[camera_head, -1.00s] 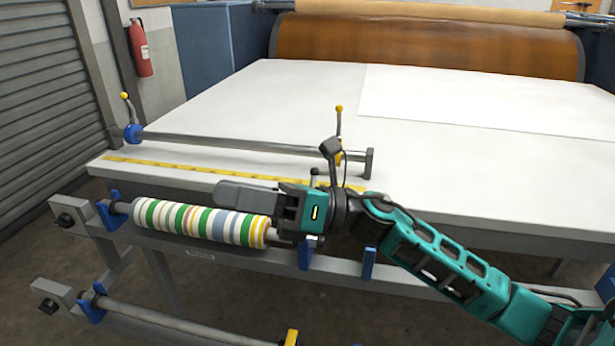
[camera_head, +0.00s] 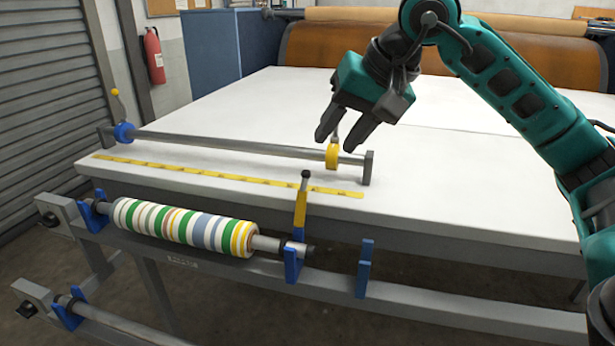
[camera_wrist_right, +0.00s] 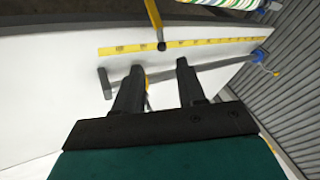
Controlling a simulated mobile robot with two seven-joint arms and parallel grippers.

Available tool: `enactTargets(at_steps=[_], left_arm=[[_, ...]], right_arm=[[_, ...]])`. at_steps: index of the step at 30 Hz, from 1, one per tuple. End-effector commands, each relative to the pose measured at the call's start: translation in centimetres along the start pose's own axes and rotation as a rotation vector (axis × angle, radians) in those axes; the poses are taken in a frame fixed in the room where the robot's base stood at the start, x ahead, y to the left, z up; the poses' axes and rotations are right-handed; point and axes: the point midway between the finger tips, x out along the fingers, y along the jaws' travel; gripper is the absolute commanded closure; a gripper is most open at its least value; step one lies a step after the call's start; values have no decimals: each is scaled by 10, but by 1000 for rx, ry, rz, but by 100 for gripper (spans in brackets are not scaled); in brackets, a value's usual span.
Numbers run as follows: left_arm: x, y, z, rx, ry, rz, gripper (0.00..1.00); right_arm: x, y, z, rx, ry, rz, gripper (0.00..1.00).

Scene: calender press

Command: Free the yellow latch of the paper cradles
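The yellow latch (camera_head: 300,208) stands upright with a black knob on top, at the right end of the striped paper roll (camera_head: 190,228). It rises beside the blue right-hand cradle (camera_head: 292,264); the left end of the roll's shaft rests in another blue cradle (camera_head: 93,214). In the right wrist view, the latch (camera_wrist_right: 153,16) is at the top edge, beyond the fingertips. My right gripper (camera_head: 338,141) is open and empty above the table, beyond the latch and apart from it. Its two spread fingers show in the wrist view (camera_wrist_right: 162,72). My left gripper is not in view.
A yellow ruler strip (camera_head: 225,176) is on the white table (camera_head: 270,105). A lower shaft hangs below.

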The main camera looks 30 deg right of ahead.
Motion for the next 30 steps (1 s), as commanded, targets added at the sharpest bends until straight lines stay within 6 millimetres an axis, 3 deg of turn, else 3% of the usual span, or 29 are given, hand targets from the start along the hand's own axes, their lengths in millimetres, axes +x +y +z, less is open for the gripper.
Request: enactTargets(at_steps=[9,15,28,30], left_arm=[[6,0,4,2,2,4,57],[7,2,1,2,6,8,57],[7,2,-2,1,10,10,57],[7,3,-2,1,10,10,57]], right_arm=[[69,-1,2,2,-7,-3,60],[97,-1,2,2,-6,-4,60],[108,-1,1,2,-4,-4,60],[108,-1,1,2,-4,-4,65]])
